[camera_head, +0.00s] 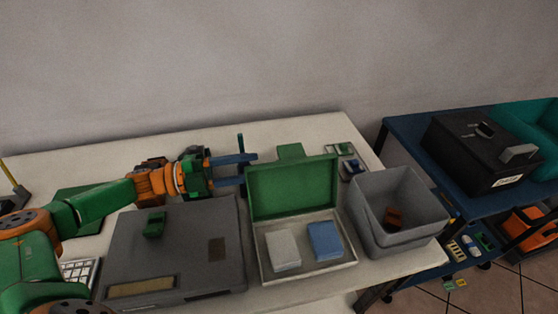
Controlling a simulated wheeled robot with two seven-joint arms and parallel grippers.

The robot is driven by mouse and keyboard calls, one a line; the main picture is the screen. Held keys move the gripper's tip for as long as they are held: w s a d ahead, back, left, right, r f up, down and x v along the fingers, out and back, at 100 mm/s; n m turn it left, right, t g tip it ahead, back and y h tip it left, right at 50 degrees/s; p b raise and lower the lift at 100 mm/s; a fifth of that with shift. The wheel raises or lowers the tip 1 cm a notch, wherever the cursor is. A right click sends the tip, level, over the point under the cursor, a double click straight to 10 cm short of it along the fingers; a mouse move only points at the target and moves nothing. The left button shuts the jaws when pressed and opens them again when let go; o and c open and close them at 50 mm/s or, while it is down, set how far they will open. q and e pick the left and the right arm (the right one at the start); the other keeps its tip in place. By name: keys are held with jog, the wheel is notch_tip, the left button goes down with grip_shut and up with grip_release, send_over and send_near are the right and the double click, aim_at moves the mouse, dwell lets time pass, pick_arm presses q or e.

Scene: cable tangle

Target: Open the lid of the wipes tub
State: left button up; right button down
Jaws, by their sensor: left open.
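The wipes tub (345,263) is a shallow, pale box on the white table, right of centre. Its green lid (292,188) stands raised at the back edge, with a tab on top. Inside lie a white pack (283,250) and a blue pack (326,240). My left gripper (243,169) is open beside the left edge of the lid, its blue fingers pointing right. Nothing shows between the fingers. I cannot tell whether a fingertip touches the lid. My right gripper is not in view.
A grey scale-like device (185,255) with a green block (155,224) lies left of the tub. A grey bin (390,238) holding a reddish-brown object stands close on the right. A blue side table (405,126) carries a black box (470,165).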

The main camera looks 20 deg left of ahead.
aim_at(279, 161)
pick_arm(q)
jog(key=p+x, duration=0.1)
jog(key=x, duration=0.6)
jog(key=shift+w+d, duration=0.15)
jog(key=shift+w, duration=0.05)
grip_shut()
jog(key=shift+f, duration=0.1)
dwell(1.0)
